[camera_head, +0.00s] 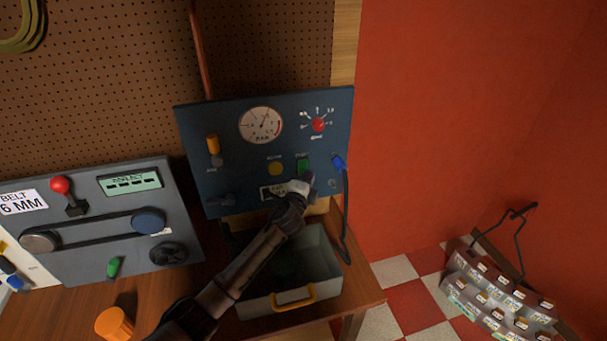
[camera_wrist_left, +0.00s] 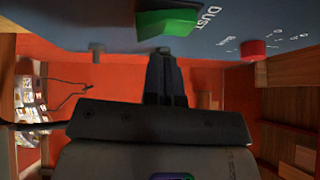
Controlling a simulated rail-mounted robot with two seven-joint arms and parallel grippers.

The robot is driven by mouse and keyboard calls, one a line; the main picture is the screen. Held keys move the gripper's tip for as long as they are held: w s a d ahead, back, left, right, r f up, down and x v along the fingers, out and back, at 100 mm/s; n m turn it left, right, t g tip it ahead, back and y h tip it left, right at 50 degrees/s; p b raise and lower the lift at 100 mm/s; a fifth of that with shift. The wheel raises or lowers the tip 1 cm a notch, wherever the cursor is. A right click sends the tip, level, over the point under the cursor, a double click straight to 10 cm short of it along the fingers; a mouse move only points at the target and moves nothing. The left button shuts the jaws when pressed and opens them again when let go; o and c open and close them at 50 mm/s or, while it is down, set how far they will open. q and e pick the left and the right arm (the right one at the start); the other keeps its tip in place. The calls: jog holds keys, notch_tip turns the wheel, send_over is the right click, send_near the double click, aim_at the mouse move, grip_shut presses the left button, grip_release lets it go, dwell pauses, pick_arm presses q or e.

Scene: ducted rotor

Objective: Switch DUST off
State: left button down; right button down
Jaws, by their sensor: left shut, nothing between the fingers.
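The DUST switch is a green rocker (camera_head: 303,165) on the blue panel (camera_head: 235,112), right of a yellow button. In the left wrist view the green rocker (camera_wrist_left: 168,22) sits at the top, with the label "DUST" beside it. My left gripper (camera_head: 305,180) is shut and empty, just below the rocker in the head view. Its closed fingertips (camera_wrist_left: 164,56) point at the panel close to the rocker; I cannot tell whether they touch it. The gripper hides part of the panel's lower edge. My right gripper is not in view.
The panel also carries a gauge (camera_head: 261,125), a red knob (camera_head: 318,125), a yellow button (camera_head: 275,168), an orange-topped lever (camera_head: 212,144) and a blue plug (camera_head: 339,162) with a hanging cable. A grey drawer bin (camera_head: 328,262) is below. A belt panel (camera_head: 100,226) stands left.

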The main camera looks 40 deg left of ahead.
pick_arm(q)
jog(key=shift+w+a+f, duration=0.1)
jog(key=shift+w+a+f, duration=0.1)
jog(key=shift+w+a, duration=0.05)
jog(key=shift+a, duration=0.1)
dwell(0.3)
jog(key=shift+a+b, duration=0.1)
jog(key=shift+b, duration=0.25)
jog(key=shift+w+a+f, duration=0.15)
jog(key=shift+w+a, duration=0.1)
dwell(0.6)
jog(key=shift+s+d, duration=0.1)
jog(key=shift+d, duration=0.05)
jog(key=shift+s+d+r+p, duration=0.35)
jog(key=shift+s+d+p, duration=0.05)
jog(key=shift+d+p, duration=0.15)
dwell(0.4)
